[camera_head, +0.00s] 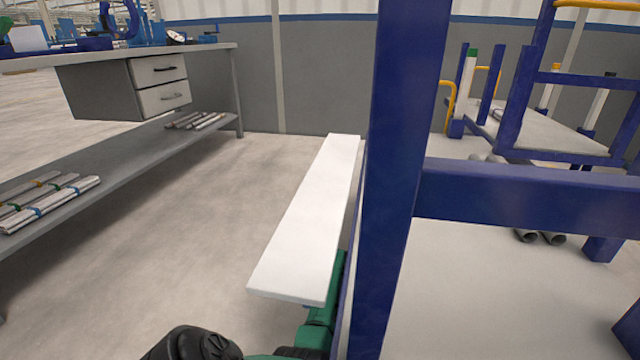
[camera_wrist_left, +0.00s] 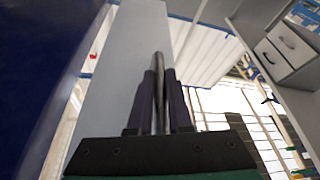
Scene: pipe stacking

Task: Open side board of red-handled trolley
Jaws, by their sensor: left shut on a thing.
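A long white board (camera_head: 310,220) lies beside the blue post (camera_head: 400,150) of a trolley frame, on its left side. My green left arm comes in from below, under the near end of the board; the gripper's fingertips are hidden in the head view. In the left wrist view my left gripper (camera_wrist_left: 160,85) is shut on a thin grey metal bar (camera_wrist_left: 158,65) in front of the pale board (camera_wrist_left: 130,60). I cannot tell whether the bar is fixed to the board. No red handle is clear in the head view. My right gripper is not in view.
A grey workbench (camera_head: 210,48) with drawers (camera_head: 160,85) and a lower shelf stands at the left. Bare floor lies between it and the board. A blue crossbar (camera_head: 530,200) runs right from the post.

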